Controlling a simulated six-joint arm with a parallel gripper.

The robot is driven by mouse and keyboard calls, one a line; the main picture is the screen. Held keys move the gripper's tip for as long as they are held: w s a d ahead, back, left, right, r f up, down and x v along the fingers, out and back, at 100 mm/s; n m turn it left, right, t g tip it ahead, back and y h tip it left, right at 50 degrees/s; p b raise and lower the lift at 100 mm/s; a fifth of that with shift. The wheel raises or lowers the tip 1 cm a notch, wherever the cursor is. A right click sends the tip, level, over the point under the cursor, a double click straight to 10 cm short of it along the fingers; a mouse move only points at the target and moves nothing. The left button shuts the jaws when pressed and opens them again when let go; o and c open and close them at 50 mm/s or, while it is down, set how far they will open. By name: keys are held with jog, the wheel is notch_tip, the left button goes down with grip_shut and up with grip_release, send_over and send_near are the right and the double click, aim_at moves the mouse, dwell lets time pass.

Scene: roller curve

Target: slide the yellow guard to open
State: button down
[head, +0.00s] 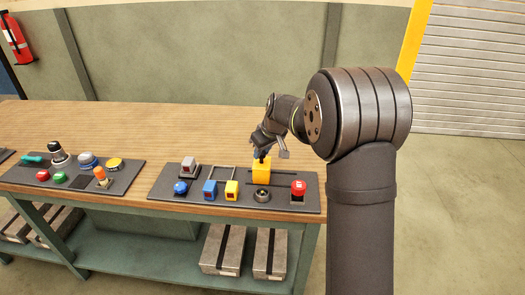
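The yellow guard (261,171) stands upright on the right-hand dark panel, at the left part of a dark straight rail (292,174) that runs to the right. My gripper (262,156) is right above the guard, its tip at the guard's top edge. It seems to touch the guard, but the view is too small to be sure. Whether the fingers are closed on the guard cannot be told. My wrist hides part of the area behind the guard.
The same panel (165,192) holds a blue knob (181,187), blue (209,189) and yellow (232,189) switches, a round metal part (262,195) and a red button (298,187). Another panel with several controls lies left. The wooden bench (190,120) behind is clear.

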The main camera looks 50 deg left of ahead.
jog(key=w+d, duration=0.5)
jog(key=shift+w+d, duration=0.4)
jog(key=c, duration=1.1)
grip_release()
jog(key=shift+d, duration=0.1)
jog(key=shift+c, duration=0.2)
jog(key=v, duration=1.7)
jog(key=shift+r, duration=0.25)
